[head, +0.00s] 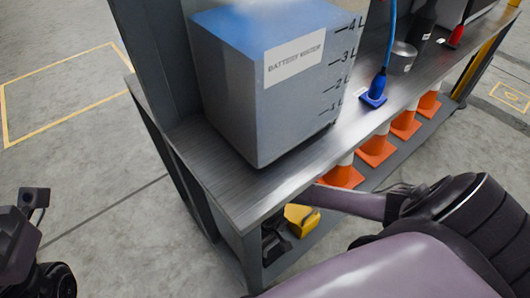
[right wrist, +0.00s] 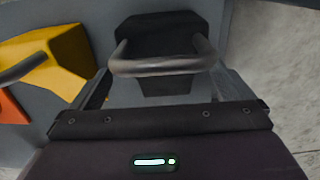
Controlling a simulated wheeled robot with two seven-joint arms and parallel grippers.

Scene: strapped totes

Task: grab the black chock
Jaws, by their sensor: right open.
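The black chock (head: 275,243) sits low under the workbench, at its near end, in the head view. In the right wrist view the black chock (right wrist: 160,32) lies straight ahead, with a grey bar handle (right wrist: 165,65) facing me. My right gripper (right wrist: 163,88) is open, its fingers spread to either side in front of the chock. Nothing shows as held; whether a finger touches the handle I cannot tell. In the head view the bench and my arm mostly hide this gripper. Part of my left arm's end shows at the lower left edge; its fingers cannot be made out.
A yellow chock (head: 302,218) sits close beside the black one, left of it in the wrist view (right wrist: 58,55). Several orange cones (head: 376,150) line the lower shelf. A blue battery-water container (head: 235,95) stands on the bench top (head: 190,150). Open floor lies left.

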